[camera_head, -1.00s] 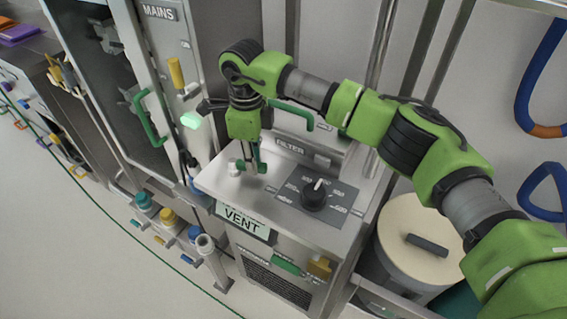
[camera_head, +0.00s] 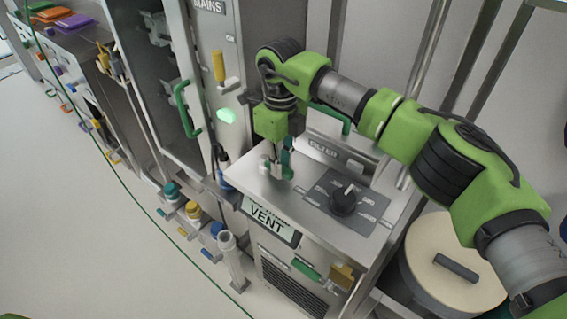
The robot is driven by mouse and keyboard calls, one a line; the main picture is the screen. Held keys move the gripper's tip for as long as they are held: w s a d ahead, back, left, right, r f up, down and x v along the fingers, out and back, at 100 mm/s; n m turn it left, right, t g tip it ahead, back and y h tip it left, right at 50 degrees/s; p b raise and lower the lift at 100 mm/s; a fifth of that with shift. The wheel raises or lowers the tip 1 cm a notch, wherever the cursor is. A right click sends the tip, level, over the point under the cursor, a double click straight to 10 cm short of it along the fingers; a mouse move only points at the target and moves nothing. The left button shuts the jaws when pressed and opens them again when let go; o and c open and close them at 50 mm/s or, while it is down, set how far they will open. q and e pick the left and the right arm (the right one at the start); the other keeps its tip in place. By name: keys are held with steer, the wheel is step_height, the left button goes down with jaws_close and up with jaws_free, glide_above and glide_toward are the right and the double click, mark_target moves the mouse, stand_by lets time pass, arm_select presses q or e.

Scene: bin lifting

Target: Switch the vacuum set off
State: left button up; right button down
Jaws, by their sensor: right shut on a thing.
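The vacuum set is a metal cabinet (camera_head: 300,232) with a sloped top panel and a VENT label on its front edge. A black rotary knob (camera_head: 345,201) with a white pointer sits on a dark dial on the panel. My right gripper (camera_head: 279,170) points down at the panel's left part, left of the knob. It is shut on a small switch there, mostly hidden by the fingers. The switch's position cannot be made out. My left gripper is not in view.
A MAINS cabinet (camera_head: 209,30) with a green handle (camera_head: 184,108) and a lit green lamp (camera_head: 227,115) stands to the left. A round bin with a pale lid (camera_head: 455,262) stands at right. Coloured caps and a white tube (camera_head: 229,255) stand at the front left.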

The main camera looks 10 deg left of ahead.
steer(key=c, duration=2)
jaws_free()
steer(key=shift+o, duration=0.2)
steer(key=shift+r, duration=0.1)
step_height(320, 180, up, 12)
